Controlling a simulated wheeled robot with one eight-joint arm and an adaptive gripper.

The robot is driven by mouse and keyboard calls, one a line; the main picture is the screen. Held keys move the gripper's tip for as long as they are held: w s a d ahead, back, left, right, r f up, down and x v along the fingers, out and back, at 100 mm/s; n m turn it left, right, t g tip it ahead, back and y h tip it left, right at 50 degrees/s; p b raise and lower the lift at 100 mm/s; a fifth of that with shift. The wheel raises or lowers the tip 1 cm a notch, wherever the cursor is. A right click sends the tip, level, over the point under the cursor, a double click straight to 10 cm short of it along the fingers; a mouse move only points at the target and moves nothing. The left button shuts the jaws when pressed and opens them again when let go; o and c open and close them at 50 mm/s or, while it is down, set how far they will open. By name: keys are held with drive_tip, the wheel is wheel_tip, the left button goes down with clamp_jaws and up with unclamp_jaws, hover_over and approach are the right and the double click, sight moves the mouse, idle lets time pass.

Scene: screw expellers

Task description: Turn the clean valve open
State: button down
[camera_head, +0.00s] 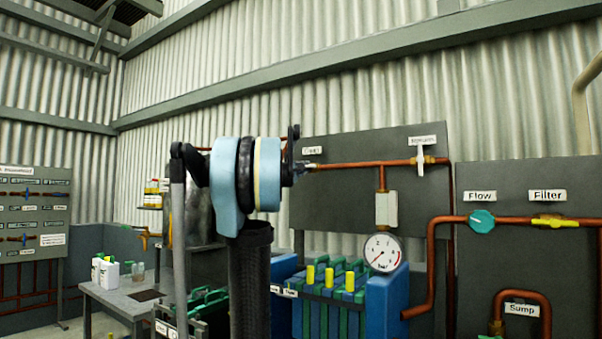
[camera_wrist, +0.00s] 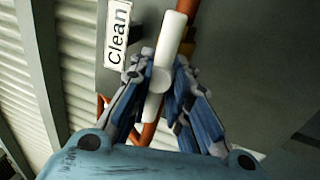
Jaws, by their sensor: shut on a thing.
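The clean valve has a white handle (camera_wrist: 173,38) that shows in the wrist view beside the "Clean" label (camera_wrist: 117,32). The handle runs roughly in line with the copper pipe (camera_wrist: 148,134) behind it. My gripper (camera_wrist: 163,66) has its fingers on both sides of the handle and is shut on it. In the head view my gripper (camera_head: 300,166) is at the left end of the upper copper pipe (camera_head: 345,165), by the "Clean" label (camera_head: 312,150). My arm and gripper hide most of the valve there.
Another white-handled valve (camera_head: 421,160) sits farther right on the same grey panel (camera_head: 345,215). A pressure gauge (camera_head: 382,253) hangs below the pipe. Right of it are a teal Flow valve (camera_head: 482,219) and a yellow Filter valve (camera_head: 554,221). A grey table (camera_head: 118,300) stands lower left.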

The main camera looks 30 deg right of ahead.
drive_tip(key=shift+w+a+r, duration=0.1)
drive_tip(key=c, duration=1.6)
unclamp_jaws()
drive_tip(key=shift+a, duration=0.1)
drive_tip(key=v, duration=1.2)
